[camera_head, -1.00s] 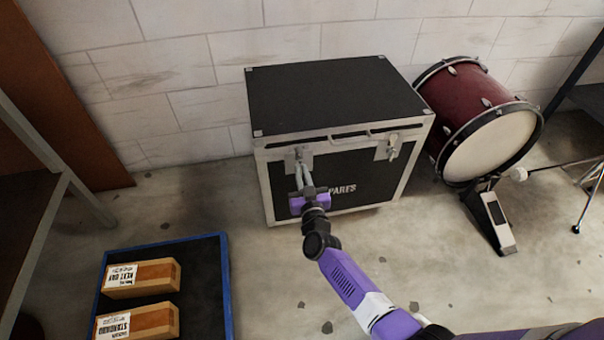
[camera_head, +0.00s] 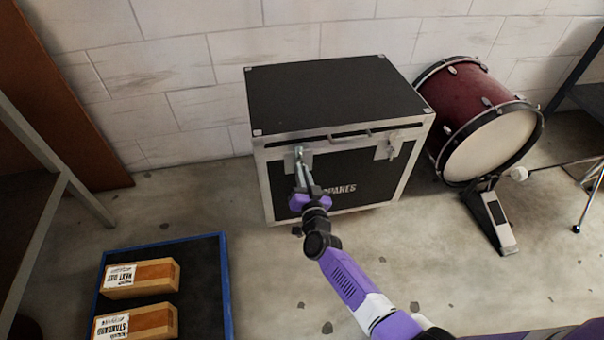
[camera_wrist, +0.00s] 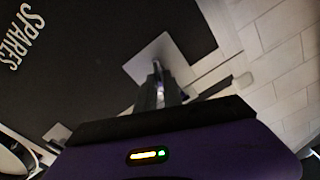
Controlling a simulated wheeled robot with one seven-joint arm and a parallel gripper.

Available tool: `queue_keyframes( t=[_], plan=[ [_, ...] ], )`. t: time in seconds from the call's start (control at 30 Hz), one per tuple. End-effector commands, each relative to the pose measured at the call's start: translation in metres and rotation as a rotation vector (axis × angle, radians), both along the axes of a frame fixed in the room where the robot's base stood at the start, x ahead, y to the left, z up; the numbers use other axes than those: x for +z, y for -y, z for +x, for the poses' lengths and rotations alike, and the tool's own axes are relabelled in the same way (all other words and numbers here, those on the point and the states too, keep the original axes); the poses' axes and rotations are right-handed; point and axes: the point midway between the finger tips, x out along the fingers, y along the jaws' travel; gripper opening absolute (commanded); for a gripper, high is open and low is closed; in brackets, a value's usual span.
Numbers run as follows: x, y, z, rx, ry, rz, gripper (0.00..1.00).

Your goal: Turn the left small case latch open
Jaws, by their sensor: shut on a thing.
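The small black case (camera_head: 335,95) with silver edges stands on the floor against the wall, its lid down. Its left latch (camera_head: 306,161) is a silver plate on the front, near the top left; in the wrist view the plate (camera_wrist: 150,56) shows beyond my fingers. My gripper (camera_head: 300,160) reaches up to this latch from the front and is shut on its turning part, which the fingers mostly hide. In the wrist view my gripper (camera_wrist: 158,82) also meets the middle of the plate. The right latch (camera_head: 391,149) sits apart on the same front.
A red bass drum (camera_head: 478,118) with a pedal (camera_head: 493,220) stands right of the case. A blue-edged tray (camera_head: 226,290) with two wooden boxes (camera_head: 142,277) lies at the lower left. Bare floor lies before the case.

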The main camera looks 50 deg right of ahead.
Motion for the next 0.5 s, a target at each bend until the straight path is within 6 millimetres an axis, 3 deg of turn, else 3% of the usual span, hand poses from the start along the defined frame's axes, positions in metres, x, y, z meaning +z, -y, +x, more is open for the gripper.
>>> queue_keyframes(
  t=[0.5],
  plan=[
    [-0.0041, 0.0007, -0.0016, 0.002, 0.273, 0.406, 0.00]
  ],
)
